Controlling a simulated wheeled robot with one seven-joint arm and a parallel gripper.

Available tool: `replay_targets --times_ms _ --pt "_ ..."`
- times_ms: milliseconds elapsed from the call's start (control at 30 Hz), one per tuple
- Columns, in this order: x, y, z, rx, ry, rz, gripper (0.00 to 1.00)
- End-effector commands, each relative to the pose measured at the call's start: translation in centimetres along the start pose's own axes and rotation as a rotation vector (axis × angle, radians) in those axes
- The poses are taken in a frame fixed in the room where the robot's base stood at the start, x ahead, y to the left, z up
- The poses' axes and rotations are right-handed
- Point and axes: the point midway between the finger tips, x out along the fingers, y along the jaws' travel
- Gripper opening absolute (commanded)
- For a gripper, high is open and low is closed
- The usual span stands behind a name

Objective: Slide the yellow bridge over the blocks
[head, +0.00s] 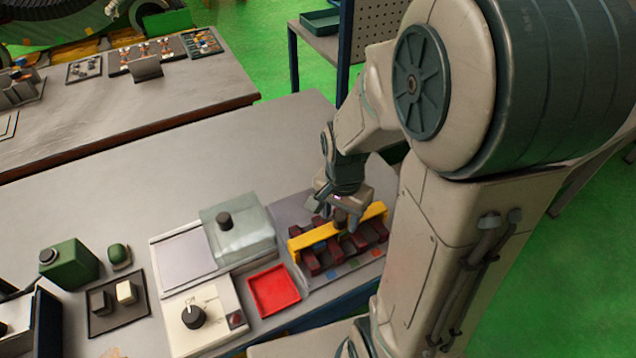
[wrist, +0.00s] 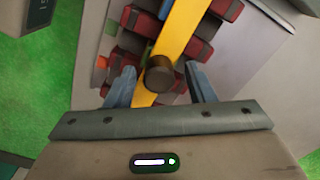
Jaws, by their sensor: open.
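The yellow bridge (head: 303,239) is a long bar that stands across several dark red blocks (head: 311,262) on a grey board. In the wrist view the yellow bridge (wrist: 183,30) runs from top to bottom, with the dark red blocks (wrist: 197,52) on both sides of it. A round dark knob (wrist: 160,76) sits on the bridge. My gripper (head: 340,222) is at the bridge from above. In the wrist view my gripper (wrist: 160,88) is open, with one finger on each side of the knob. I cannot tell whether the fingers touch it.
A red tray (head: 274,290) lies left of the board. Beside it stand a cream box with a dial (head: 204,318) and a grey-green lidded box (head: 240,240). A green container (head: 68,263) is farther left. The table behind these is clear.

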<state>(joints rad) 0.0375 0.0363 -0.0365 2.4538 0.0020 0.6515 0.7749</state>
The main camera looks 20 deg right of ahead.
Motion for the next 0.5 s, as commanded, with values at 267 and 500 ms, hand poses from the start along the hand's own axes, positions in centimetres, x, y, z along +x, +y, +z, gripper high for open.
replay_targets --times_ms 267,500 --pt "-2.6 0.0 0.0 0.0 0.0 0.0 0.49" --pt "-4.5 0.0 0.0 0.0 0.001 -0.001 0.49"
